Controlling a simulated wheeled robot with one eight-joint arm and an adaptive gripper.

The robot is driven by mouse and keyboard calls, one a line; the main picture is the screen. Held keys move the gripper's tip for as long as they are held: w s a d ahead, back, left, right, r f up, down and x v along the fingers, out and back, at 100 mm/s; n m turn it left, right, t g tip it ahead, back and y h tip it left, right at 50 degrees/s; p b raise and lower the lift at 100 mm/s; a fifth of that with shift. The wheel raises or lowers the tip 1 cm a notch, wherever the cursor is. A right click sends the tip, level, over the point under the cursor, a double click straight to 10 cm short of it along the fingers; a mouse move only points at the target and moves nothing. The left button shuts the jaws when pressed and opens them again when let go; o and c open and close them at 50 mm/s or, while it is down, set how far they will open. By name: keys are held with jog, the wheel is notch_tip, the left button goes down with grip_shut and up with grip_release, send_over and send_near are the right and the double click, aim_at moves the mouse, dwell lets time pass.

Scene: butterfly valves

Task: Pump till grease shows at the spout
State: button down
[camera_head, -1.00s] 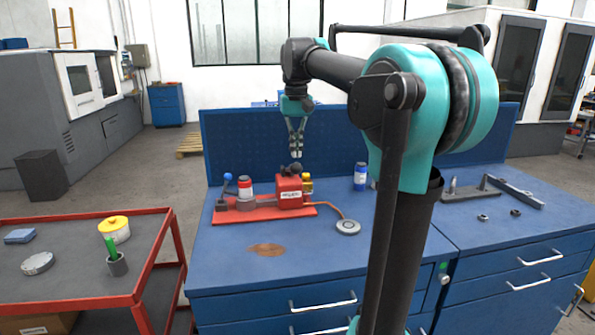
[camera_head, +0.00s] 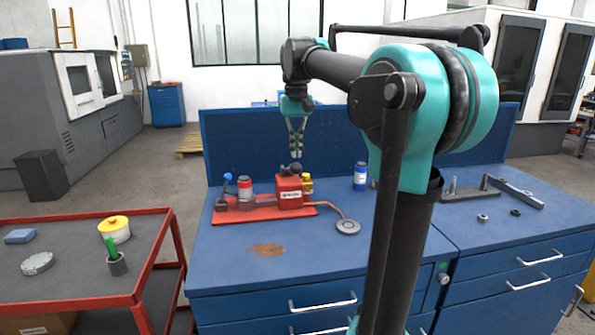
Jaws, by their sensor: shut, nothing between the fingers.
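A red pump unit (camera_head: 289,192) stands on a red base plate (camera_head: 262,213) on the blue workbench. A dark knob (camera_head: 291,169) sits on its top. A blue-ball lever (camera_head: 227,178) rises at the plate's left end, beside a red and white canister (camera_head: 245,188). A copper-coloured line (camera_head: 332,207) runs from the pump to a round grey disc (camera_head: 348,227); I cannot tell which part is the spout, and no grease is discernible. My gripper (camera_head: 296,153) points down just above the pump's top knob, shut and empty; whether it touches the knob is unclear.
A brown stain (camera_head: 266,250) marks the bench front. A blue and white can (camera_head: 360,176) stands right of the pump. A red cart (camera_head: 80,302) stands at left with a yellow-lidded tub (camera_head: 115,229). My arm hides part of the bench.

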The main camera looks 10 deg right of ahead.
aim_at(296, 163)
jog(key=shift+f, duration=0.2)
jog(key=shift+f, duration=1.3)
jog(key=shift+s+f, duration=0.6)
jog(key=shift+f, duration=2.9)
jog(key=shift+w+r, duration=0.2)
jog(key=shift+r, duration=1.1)
jog(key=shift+w+r, duration=0.2)
jog(key=shift+r, duration=1.05)
jog(key=shift+w+r, duration=0.2)
jog(key=shift+r, duration=1.1)
